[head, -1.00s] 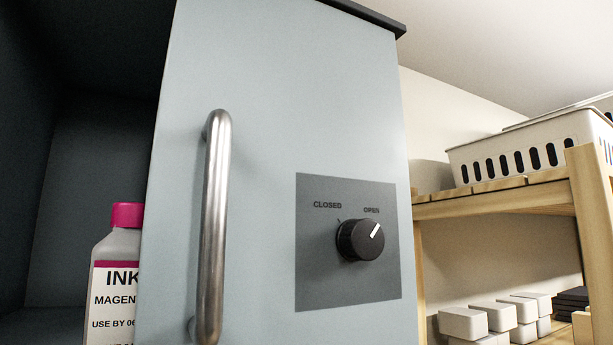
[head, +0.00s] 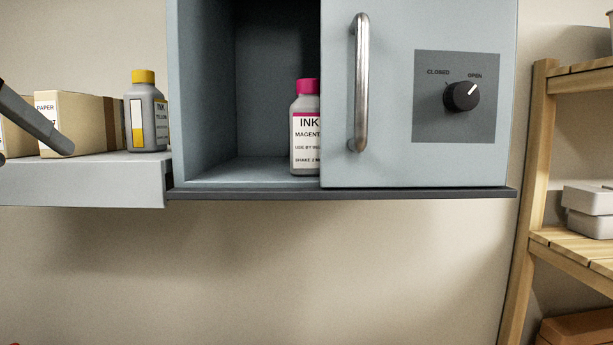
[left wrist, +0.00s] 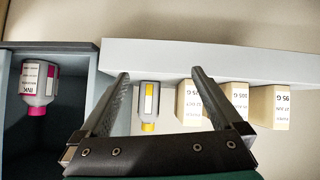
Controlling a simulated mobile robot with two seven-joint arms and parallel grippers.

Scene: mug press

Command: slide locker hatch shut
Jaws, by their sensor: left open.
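The locker hatch (head: 385,100) is a pale blue-grey panel covering the right part of the locker (head: 240,168) in the head view. The left part is uncovered. A vertical metal handle (head: 361,85) sits near the hatch's left edge. A black knob (head: 461,96) on a grey plate points toward OPEN. A magenta-capped ink bottle (head: 305,135) stands inside the locker, partly behind the hatch edge; it also shows in the left wrist view (left wrist: 38,85). My left gripper (left wrist: 160,75) is open and empty, left of the locker, well away from the handle. One finger shows at the head view's left edge.
A side shelf (head: 85,180) left of the locker holds a yellow-capped bottle (head: 146,112) and paper boxes (head: 75,122). A dark rail (head: 340,193) runs under the locker. A wooden rack (head: 535,160) stands right. The wall below is clear.

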